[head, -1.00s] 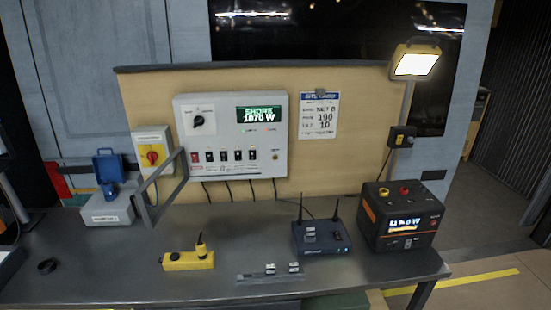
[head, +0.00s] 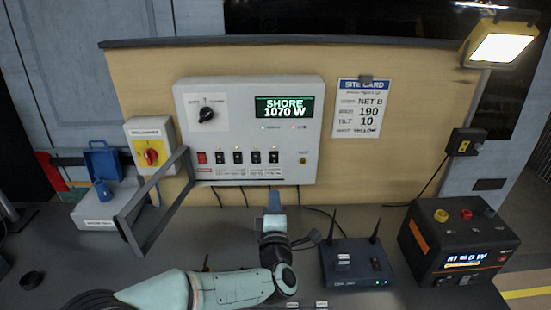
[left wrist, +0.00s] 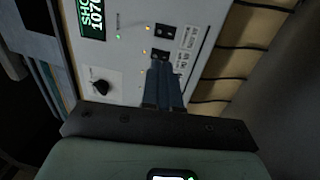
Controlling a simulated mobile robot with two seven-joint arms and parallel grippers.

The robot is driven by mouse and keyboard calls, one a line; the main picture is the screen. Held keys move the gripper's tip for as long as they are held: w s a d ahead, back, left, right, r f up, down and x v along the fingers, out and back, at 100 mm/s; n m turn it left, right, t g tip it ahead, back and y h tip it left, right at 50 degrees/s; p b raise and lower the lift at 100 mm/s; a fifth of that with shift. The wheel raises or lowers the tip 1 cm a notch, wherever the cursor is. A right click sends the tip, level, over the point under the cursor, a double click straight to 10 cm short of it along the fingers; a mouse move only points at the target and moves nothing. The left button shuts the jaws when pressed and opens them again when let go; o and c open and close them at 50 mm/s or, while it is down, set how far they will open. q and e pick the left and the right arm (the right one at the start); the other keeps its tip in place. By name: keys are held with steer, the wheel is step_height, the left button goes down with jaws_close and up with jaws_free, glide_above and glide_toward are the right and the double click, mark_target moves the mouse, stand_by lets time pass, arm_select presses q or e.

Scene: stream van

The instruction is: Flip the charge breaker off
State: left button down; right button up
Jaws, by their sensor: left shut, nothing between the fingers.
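The white breaker panel (head: 240,100) hangs on the tan backboard and reads SHORE 1070 W. A red rocker (head: 202,158) and a row of black breakers (head: 247,157) run along its lower part. The labels are too small to tell which is the charge breaker. My left gripper (head: 274,198) is shut and empty, pointing up just below the row's right end. In the left wrist view the shut fingers (left wrist: 161,68) overlap the panel face beside a breaker (left wrist: 160,55); another breaker (left wrist: 165,31) shows beyond. I cannot tell whether they touch. My right gripper is out of view.
A grey bracket frame (head: 150,205) sticks out left of the panel, beside a red-and-yellow rotary switch (head: 151,153). A router with antennas (head: 355,262) and a black power unit (head: 455,240) stand right of my arm on the bench.

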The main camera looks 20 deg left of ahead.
mark_target(273, 156)
arm_select(q)
steer(key=shift+s, duration=0.15)
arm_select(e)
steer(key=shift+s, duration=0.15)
